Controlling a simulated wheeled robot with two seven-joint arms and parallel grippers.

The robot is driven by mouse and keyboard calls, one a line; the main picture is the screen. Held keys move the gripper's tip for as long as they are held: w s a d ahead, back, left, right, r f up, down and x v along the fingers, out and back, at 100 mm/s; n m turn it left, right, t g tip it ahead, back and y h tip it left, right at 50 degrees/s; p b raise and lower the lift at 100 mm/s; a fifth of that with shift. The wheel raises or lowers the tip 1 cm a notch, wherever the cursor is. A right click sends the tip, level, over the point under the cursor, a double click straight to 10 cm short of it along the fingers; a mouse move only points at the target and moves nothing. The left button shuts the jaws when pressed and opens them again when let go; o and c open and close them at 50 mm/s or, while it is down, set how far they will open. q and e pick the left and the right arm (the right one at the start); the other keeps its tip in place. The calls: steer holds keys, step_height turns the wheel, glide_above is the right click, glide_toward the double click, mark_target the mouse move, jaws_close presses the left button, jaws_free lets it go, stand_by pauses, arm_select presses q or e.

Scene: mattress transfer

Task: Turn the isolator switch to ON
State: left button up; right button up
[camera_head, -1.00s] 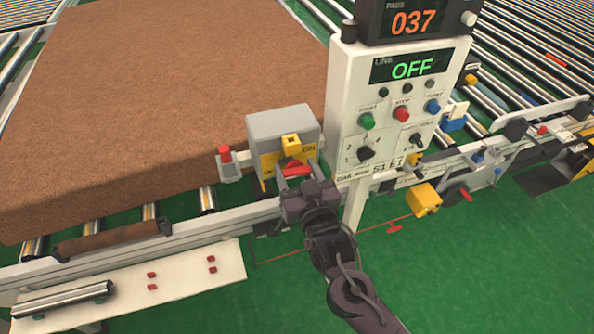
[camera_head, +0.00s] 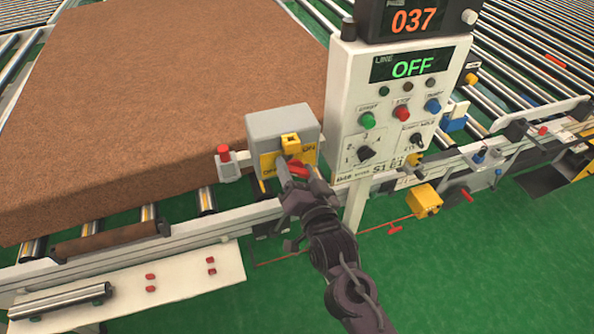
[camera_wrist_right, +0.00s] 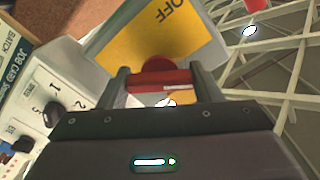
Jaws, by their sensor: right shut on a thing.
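The isolator switch is a grey box (camera_head: 282,123) with a yellow front plate (camera_head: 268,163) at the conveyor's edge. Its plate carries an ON label at upper right and an OFF label at lower left, partly covered by my gripper. My right gripper (camera_head: 296,172) is shut on the red switch handle (camera_head: 299,167), which sits tilted in front of the plate. In the right wrist view the red handle (camera_wrist_right: 160,80) lies between the two fingers, with OFF readable on the plate (camera_wrist_right: 150,38) behind. My left gripper is not in view.
A control panel (camera_head: 347,110) stands just right of the switch; its display (camera_head: 412,66) reads OFF. A red-topped button post (camera_head: 225,160) is close on the left. A brown mattress (camera_head: 150,90) lies on the rollers behind. Green floor (camera_head: 460,280) is open at lower right.

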stand_by(0.4)
steer(key=o, duration=1)
steer(key=shift+s+d+f, duration=0.15)
steer(key=shift+s, duration=0.15)
steer(key=b+v, duration=0.3)
steer(key=v, duration=0.4)
steer(key=shift+c, duration=0.4)
